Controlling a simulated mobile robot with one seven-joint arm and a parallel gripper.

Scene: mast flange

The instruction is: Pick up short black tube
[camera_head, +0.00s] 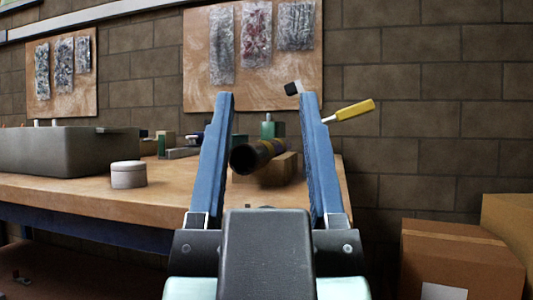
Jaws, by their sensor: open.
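A short black tube (243,159) lies on its side between my gripper's fingers in the picture, with its round open end facing me. Its far part shows yellowish and purple tones, and I cannot tell whether these belong to it. It appears to lie on or against a light brown wooden block (283,168). My gripper (267,98) is open, its two blue fingers on either side of the tube in the picture. I see no contact between the fingers and the tube. How far the tube is beyond the fingertips is hard to tell.
The wooden workbench (75,191) carries a large grey bin (60,152), a round pinkish-white container (128,175) and small green items (268,128). A yellow-handled tool (354,110) shows behind the right finger. Cardboard boxes (455,262) stand at the right. A brick wall with pegboards stands behind.

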